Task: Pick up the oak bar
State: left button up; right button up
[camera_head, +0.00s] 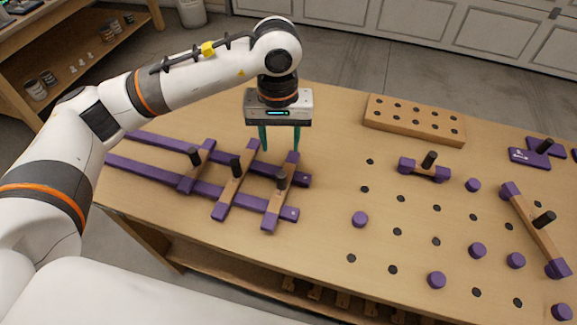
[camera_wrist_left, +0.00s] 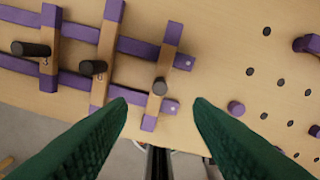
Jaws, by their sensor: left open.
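Three oak bars with purple ends and black knobs lie across two purple rails: a left bar (camera_head: 197,173), a middle bar (camera_head: 231,190) and a right bar (camera_head: 275,203). A short oak bar (camera_head: 424,173) and a long oak bar (camera_head: 529,226), also purple-ended with knobs, are on the bench's right half. I cannot tell which one the task names. My left gripper (camera_head: 281,148) is open and empty, pointing down above the far end of the right bar. In the left wrist view, the right bar (camera_wrist_left: 167,63) and its knob show ahead between the green fingers (camera_wrist_left: 160,108).
The purple rails (camera_head: 150,178) lie along the bench's left side. A drilled wooden block (camera_head: 415,118) stands at the back. Purple pegs (camera_head: 360,219) and dark holes dot the right half. Purple plates (camera_head: 530,157) lie at the far right. The front middle of the bench (camera_head: 320,265) is clear.

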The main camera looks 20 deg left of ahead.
pick_arm(q)
jog(key=p, duration=0.2)
send_over(281, 173)
notch_tip(281, 173, down, 6)
jog(key=shift+s+a+r, duration=0.1)
jog(key=shift+r, duration=0.15)
jog(key=shift+f, duration=0.35)
notch_tip(281, 173, down, 5)
jog(key=shift+r+p, duration=0.1)
jog(key=shift+p, duration=0.65)
jog(key=shift+f, duration=0.35)
grip_shut()
pick_arm(e)
jog(key=r, duration=0.1)
jog(key=s+r, duration=0.1)
jog(key=r, duration=0.1)
jog(key=shift+s+a+r, duration=0.15)
jog(key=shift+s+r, duration=0.1)
jog(key=shift+s, duration=0.15)
